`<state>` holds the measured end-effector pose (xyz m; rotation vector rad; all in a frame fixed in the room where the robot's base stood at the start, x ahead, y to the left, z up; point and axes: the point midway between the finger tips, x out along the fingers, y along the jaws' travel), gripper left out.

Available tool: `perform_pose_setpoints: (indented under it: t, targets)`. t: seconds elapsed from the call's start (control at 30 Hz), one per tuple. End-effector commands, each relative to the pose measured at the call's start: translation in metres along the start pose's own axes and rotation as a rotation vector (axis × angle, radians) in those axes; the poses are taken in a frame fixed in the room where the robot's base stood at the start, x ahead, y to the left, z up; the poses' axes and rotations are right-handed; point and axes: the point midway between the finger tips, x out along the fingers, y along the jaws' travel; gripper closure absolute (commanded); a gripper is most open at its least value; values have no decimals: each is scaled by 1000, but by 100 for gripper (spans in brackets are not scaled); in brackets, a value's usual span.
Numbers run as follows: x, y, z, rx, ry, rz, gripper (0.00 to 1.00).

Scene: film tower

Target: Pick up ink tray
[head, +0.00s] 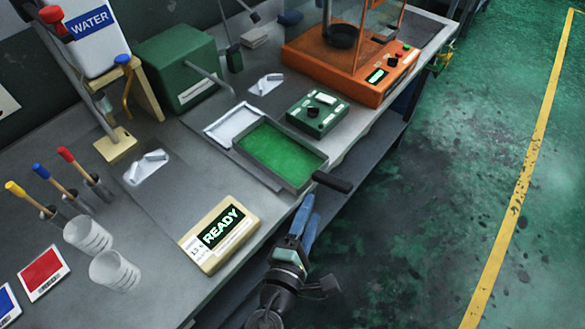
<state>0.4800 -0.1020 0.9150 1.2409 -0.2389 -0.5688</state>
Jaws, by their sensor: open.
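The ink tray is most likely the shallow grey tray (302,183) with a bright green floor, lying on the bench near its front edge. Its dark handle (332,182) sticks out past the bench edge. My gripper (308,212) is below and left of the handle in the picture, in front of the bench edge. Its blue fingers point up toward the handle, apart from it, with nothing seen between them. One finger partly covers the other.
A white tray (232,124) lies beside the green one at its upper left. A green control box (318,114) and an orange machine (345,72) stand to the right. A READY display (219,234) and two clear cups (114,271) are at the left. The floor on the right is clear.

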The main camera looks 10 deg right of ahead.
Motion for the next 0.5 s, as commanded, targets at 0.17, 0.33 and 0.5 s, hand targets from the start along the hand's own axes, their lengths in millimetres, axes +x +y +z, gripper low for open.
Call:
perform_pose_setpoints:
  t: [0.17,0.33,0.5]
  targets:
    - [35,3,2,4,-4,0,43]
    - [54,2,1,5,-2,1,43]
    - [64,1,1,5,-2,1,43]
